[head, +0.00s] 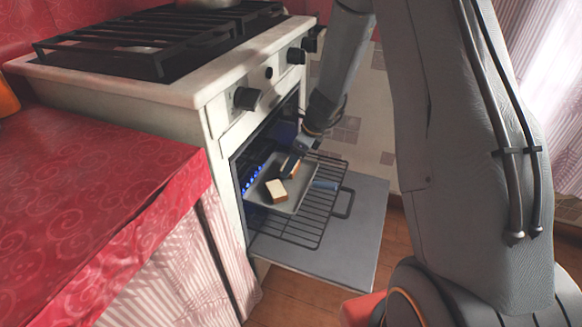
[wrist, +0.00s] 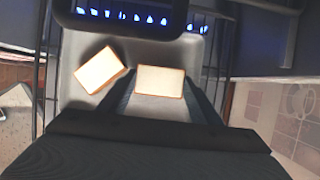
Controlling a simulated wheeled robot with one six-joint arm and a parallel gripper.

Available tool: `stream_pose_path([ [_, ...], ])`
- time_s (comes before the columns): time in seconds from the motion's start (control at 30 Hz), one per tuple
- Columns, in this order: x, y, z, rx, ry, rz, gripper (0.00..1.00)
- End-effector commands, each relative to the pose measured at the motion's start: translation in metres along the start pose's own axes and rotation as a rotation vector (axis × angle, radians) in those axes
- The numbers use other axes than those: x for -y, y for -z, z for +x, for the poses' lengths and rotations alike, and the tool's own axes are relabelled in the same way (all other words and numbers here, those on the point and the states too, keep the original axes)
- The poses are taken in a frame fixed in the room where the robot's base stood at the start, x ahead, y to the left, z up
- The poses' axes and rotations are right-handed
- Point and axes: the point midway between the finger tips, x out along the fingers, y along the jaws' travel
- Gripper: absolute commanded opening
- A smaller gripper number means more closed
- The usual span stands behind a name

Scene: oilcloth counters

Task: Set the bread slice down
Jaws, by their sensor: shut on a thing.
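My gripper (wrist: 159,92) is shut on a bread slice (wrist: 160,80), which sits between the two fingertips over the grey baking tray (wrist: 72,50). In the head view the gripper (head: 289,165) reaches into the open oven, and the held slice is mostly hidden behind it. A second bread slice (head: 276,190) lies on the tray (head: 297,200); in the wrist view it lies tilted to the left of the held one (wrist: 100,70). I cannot tell whether the held slice touches the tray.
The tray rests on a pulled-out wire rack (head: 288,232) above the open oven door (head: 350,235). Blue flames (head: 253,180) burn inside the oven. A red-covered counter (head: 90,210) stands at left, and the stove top (head: 150,45) is above.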

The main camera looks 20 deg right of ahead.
Motion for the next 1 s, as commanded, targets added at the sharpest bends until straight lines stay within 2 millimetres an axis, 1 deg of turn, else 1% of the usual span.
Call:
stream_pose_path([
  [0.03, 0.001, 0.002, 0.009, -0.001, 0.000, 0.000, 0.37],
  [0.1, 0.001, 0.001, 0.012, 0.000, 0.000, -0.001, 0.37],
  [0.33, 0.000, 0.000, 0.011, 0.000, 0.001, 0.000, 0.37],
  [0.47, 0.000, 0.001, 0.014, 0.000, 0.000, 0.000, 0.37],
  [0.5, 0.000, 0.001, 0.014, 0.000, 0.000, 0.001, 0.61],
  [0.53, 0.000, 0.001, 0.013, 0.000, 0.000, 0.000, 0.65],
  [0.83, 0.000, 0.001, 0.012, 0.000, 0.000, -0.001, 0.65],
  [0.93, 0.000, 0.000, 0.005, 0.000, 0.001, -0.002, 0.65],
  [1.0, 0.000, -0.001, -0.004, 0.001, 0.002, -0.001, 0.65],
])
